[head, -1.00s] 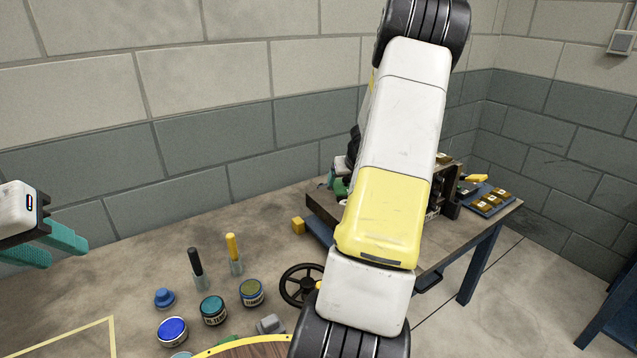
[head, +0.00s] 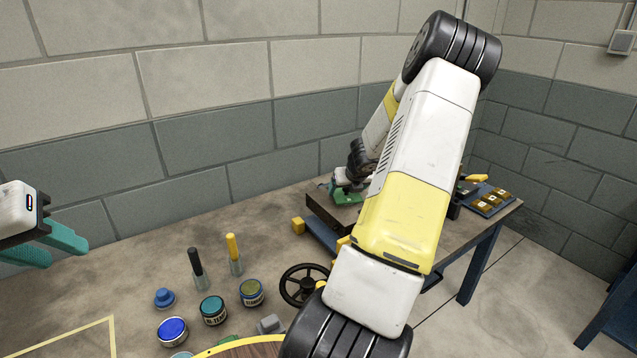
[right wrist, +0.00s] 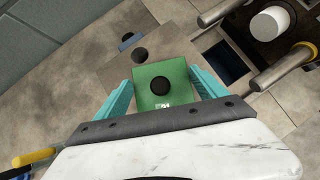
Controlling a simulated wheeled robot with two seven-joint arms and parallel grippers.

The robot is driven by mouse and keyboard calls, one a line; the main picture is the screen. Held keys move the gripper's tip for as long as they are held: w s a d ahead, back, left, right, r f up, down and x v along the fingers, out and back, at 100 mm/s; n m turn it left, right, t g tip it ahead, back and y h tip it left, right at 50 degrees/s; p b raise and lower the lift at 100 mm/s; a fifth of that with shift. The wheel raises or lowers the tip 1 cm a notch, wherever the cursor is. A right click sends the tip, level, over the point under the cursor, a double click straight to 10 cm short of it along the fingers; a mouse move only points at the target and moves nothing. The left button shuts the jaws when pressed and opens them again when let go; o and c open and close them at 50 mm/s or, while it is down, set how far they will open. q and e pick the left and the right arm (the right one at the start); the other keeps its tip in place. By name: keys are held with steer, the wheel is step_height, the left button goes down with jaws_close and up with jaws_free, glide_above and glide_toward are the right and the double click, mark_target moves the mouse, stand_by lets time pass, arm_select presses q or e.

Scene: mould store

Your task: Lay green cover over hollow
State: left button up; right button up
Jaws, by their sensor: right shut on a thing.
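The green cover (right wrist: 178,95), a square plate with a round black knob, is between the teal fingers of my right gripper (right wrist: 162,85) in the right wrist view. The right gripper is shut on it. A dark square opening (right wrist: 222,62), which looks like the hollow, lies right of the cover in the right wrist view. I cannot tell the cover's height above the surface. My left gripper (head: 66,254) is open and empty at the far left.
Two metal rods (right wrist: 275,70) and a white cylinder (right wrist: 270,23) stand close to the opening. A blue tray (head: 491,205) with several brass pieces lies at the right.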

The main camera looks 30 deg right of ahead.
steer(key=shift+f, duration=0.55)
steer(key=o, duration=1.3)
steer(key=shift+o, duration=0.2)
steer(key=shift+r, duration=0.45)
steer(key=v, duration=1.2)
steer(key=s+a+r+n+y, duration=0.2)
steer(key=a+r+n, duration=0.5)
steer(key=a+n, duration=0.4)
steer(key=s+a+r+n+y, duration=0.2)
steer(key=a+r+n, duration=0.4)
steer(key=a+n, duration=0.6)
steer(key=s+a+r+n, duration=0.1)
steer(key=s+a+n, duration=0.4)
steer(key=s+n, duration=0.3)
steer(key=s+a+n+g, duration=0.1)
steer(key=s+a+n, duration=0.4)
steer(key=s+n, duration=0.3)
steer(key=shift+a+r+n+y, duration=0.3)
steer(key=shift+a+r+n, duration=0.05)
steer(key=shift+n, duration=0.35)
